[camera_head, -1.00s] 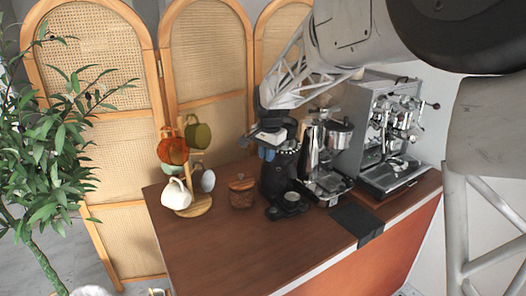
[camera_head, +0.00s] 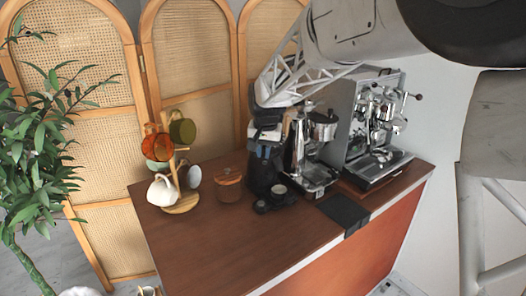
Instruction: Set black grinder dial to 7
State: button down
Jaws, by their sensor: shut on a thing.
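The black grinder (camera_head: 262,180) stands on the wooden counter, left of the silver grinder. The dial's numbers cannot be read at this size.
A silver grinder (camera_head: 319,150) and an espresso machine (camera_head: 372,130) stand close on the right. A brown lidded jar (camera_head: 230,185) and a mug tree (camera_head: 180,203) with several mugs stand left. The counter's front left (camera_head: 210,245) is clear. A black mat (camera_head: 345,211) lies at the front edge.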

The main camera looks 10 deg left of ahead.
jog(key=c, duration=1.1)
grip_release()
jog(key=shift+c, duration=0.2)
notch_tip(320, 180, up, 8)
jog(key=s, duration=0.1)
jog(key=shift+d+f, duration=0.15)
jog(key=shift+d, duration=0.1)
